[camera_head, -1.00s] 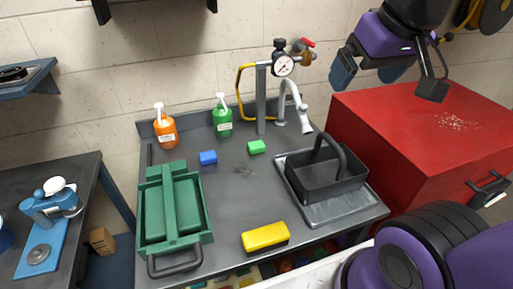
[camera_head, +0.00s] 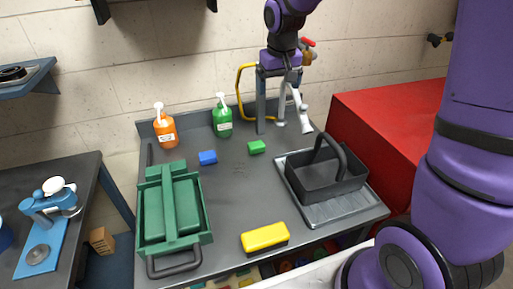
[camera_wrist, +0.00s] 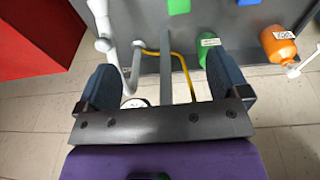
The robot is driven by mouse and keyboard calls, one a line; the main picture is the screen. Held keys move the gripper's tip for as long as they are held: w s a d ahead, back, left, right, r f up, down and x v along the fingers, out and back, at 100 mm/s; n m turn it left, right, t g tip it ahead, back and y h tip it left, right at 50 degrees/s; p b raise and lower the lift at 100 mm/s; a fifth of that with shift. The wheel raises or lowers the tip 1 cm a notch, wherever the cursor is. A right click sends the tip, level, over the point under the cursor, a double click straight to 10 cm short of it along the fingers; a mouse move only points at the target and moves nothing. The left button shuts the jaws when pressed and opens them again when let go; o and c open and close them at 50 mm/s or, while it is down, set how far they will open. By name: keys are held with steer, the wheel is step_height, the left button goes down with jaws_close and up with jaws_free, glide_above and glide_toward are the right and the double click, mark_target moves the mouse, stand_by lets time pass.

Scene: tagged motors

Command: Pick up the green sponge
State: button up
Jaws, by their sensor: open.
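The green sponge (camera_head: 256,147) is a small bright green block on the grey bench, right of a blue block and left of the black caddy. It also shows at the top edge of the wrist view (camera_wrist: 179,6), partly cut off. My gripper (camera_head: 278,88) is above the back of the bench, in front of the gauge post and above and beyond the sponge. In the wrist view, my gripper (camera_wrist: 163,88) has its two blue fingers wide apart with nothing held between them.
A blue block (camera_head: 208,158), an orange bottle (camera_head: 166,130) and a green bottle (camera_head: 222,121) stand near the sponge. A tap (camera_head: 303,112) and post stand behind it. A black caddy (camera_head: 318,185), yellow block (camera_head: 265,237) and green toolbox (camera_head: 205,222) surround clear bench middle.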

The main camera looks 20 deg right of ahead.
steer(key=g, duration=0.2)
glide_above(257, 145)
step_height(257, 145, down, 17)
step_height(257, 145, down, 11)
steer(key=shift+w+f, duration=0.1)
steer(key=shift+w, duration=0.05)
steer(key=c, duration=1.1)
steer(key=shift+o, duration=0.2)
step_height(257, 145, up, 10)
steer(key=shift+r, duration=0.1)
